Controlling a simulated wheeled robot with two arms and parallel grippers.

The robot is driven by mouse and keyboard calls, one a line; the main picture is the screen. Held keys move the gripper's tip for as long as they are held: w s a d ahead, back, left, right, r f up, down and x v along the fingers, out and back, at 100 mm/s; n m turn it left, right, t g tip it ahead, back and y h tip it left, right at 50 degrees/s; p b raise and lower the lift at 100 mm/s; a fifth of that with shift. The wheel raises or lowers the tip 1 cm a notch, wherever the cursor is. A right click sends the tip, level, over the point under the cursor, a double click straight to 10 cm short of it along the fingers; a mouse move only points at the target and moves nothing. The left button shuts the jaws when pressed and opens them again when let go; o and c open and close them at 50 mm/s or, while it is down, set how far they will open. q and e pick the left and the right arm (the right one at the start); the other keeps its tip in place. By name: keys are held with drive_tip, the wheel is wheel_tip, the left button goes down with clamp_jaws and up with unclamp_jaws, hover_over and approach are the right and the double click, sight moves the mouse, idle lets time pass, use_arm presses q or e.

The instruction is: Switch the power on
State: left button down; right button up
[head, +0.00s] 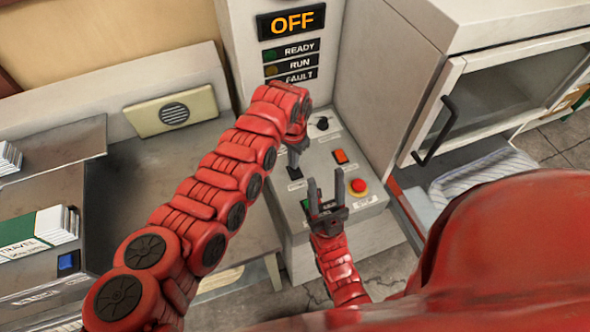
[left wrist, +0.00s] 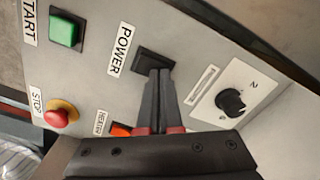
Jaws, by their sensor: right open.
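The control panel (head: 318,150) is a pale box under a display (head: 291,22) that reads OFF. In the left wrist view, a black rocker switch (left wrist: 150,61) sits beside the label POWER. My left gripper (head: 293,166) points down at this switch. Its fingers are together with nothing seen between them, and in the left wrist view the fingertips (left wrist: 161,74) overlap the switch's edge. I cannot tell whether they touch it. My right gripper (head: 326,188) is open and empty above the front of the panel, its fingers pointing up in the picture.
Near the POWER switch are an orange switch (head: 340,156), a black knob (head: 322,124), a red stop button (head: 359,186) and a green START button (left wrist: 66,31). A cabinet with a black handle (head: 436,130) stands at right, a grey table (head: 130,205) at left.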

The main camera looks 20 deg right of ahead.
use_arm(q)
drive_tip(key=shift+r+p, duration=0.9)
drive_tip(key=shift+r, duration=0.45)
wheel_tip(320, 180, up, 2)
drive_tip(key=shift+r+p, duration=0.1)
drive_tip(key=shift+p, duration=0.4)
drive_tip(key=shift+r+p, duration=0.3)
drive_tip(key=shift+r, duration=0.65)
